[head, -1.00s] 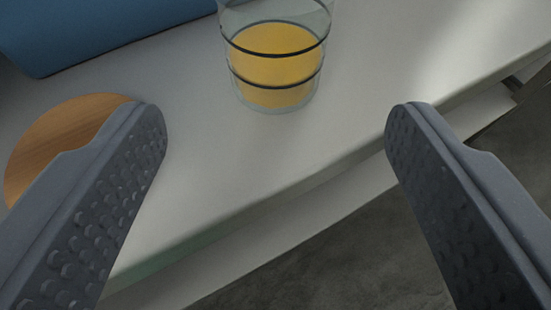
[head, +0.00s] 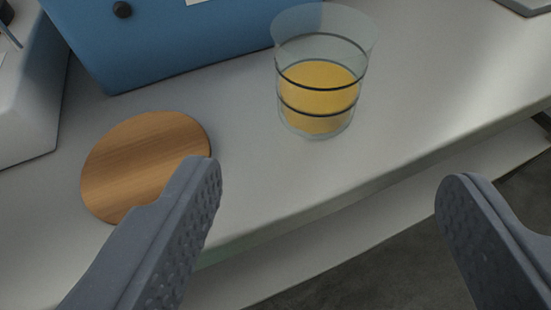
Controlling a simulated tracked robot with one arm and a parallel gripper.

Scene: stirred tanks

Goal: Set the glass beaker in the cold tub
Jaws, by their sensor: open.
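The glass beaker (head: 319,97) stands upright on the white bench top, with yellow-orange contents and dark rings around it. My gripper (head: 331,190) is open and empty, its two grey studded fingers spread wide. The beaker is beyond the fingertips, near the middle of the gap between them, and nothing touches it. A blue box-shaped body (head: 190,40) with a dark knob stands behind the beaker at the upper left. Its top is out of view, so I cannot tell whether it is the cold tub.
A round wooden board (head: 140,165) lies left of the beaker, partly behind my left finger. A pale grey apparatus (head: 30,100) is at the far left. The bench's front edge (head: 400,175) runs below the beaker. Bare bench lies right of the beaker.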

